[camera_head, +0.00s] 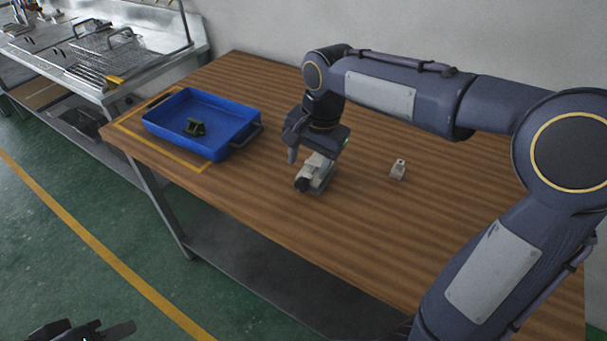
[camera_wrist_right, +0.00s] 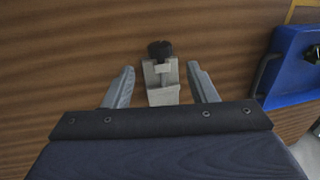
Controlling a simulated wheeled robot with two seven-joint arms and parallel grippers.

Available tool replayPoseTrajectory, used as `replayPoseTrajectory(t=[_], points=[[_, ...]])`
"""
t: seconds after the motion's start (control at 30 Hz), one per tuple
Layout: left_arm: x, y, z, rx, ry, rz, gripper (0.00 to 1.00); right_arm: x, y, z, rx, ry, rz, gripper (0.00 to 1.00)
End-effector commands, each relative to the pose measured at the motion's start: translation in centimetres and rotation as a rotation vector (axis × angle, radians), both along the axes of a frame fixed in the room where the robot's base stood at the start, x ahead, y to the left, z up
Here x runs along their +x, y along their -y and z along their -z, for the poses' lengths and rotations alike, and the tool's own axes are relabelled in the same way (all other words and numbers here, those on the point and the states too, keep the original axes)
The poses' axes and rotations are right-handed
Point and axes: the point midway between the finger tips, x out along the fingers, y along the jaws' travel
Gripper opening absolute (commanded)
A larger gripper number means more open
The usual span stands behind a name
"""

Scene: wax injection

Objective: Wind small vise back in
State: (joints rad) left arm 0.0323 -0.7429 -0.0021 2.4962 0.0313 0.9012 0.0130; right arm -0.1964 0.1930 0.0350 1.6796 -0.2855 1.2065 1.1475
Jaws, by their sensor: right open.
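The small vise (camera_head: 316,173) sits on the wooden table, grey with a dark round knob at its near end. It also shows in the right wrist view (camera_wrist_right: 162,84), with its black knob at the top. My right gripper (camera_head: 304,160) is over the vise, pointing down. In the wrist view its two fingers (camera_wrist_right: 162,86) stand apart, one on each side of the vise, with a gap on both sides. Part of the vise is hidden under the gripper. My left gripper (camera_head: 85,331) shows only in part at the bottom left edge, away from the table.
A blue tray (camera_head: 238,152) with a dark green part (camera_head: 195,127) in it stands on the left of the wooden table (camera_head: 250,210). A small light grey piece (camera_head: 398,170) stands right of the vise. The table front is clear. A metal sink bench (camera_head: 150,62) stands behind left.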

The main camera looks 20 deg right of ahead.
Motion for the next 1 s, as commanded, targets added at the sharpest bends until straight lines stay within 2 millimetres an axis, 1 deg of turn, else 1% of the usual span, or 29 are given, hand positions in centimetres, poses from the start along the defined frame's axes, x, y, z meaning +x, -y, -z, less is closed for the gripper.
replayPoseTrajectory(t=[0.03, 0.1, 0.3, 0.5, 0.73, 1.0], points=[[0.0, 0.0, 0.2, 0.000, 0.000, 0.000, 0.36, 0.0, 0.0, 1.1, 0.000, -0.005, 0.000, 0.52], [0.0, 0.0, 0.4, 0.000, 0.000, 0.000, 0.36, 0.2, -0.2, 2.3, 0.001, -0.005, 0.000, 0.52], [0.0, 0.0, 0.6, 0.000, 0.000, 0.000, 0.36, 0.6, -0.6, 5.1, 0.002, -0.004, -0.001, 0.52], [0.0, 0.0, 0.7, 0.000, 0.000, 0.000, 0.36, 0.8, -0.7, 6.1, 0.004, -0.001, 0.000, 0.52], [0.0, 0.0, 0.7, 0.000, 0.000, 0.000, 0.36, 0.8, -0.7, 6.2, 0.004, 0.000, 0.000, 0.52], [0.0, 0.0, 0.7, 0.000, 0.000, 0.000, 0.36, 0.8, -0.7, 6.1, 0.004, 0.000, -0.001, 0.17]])
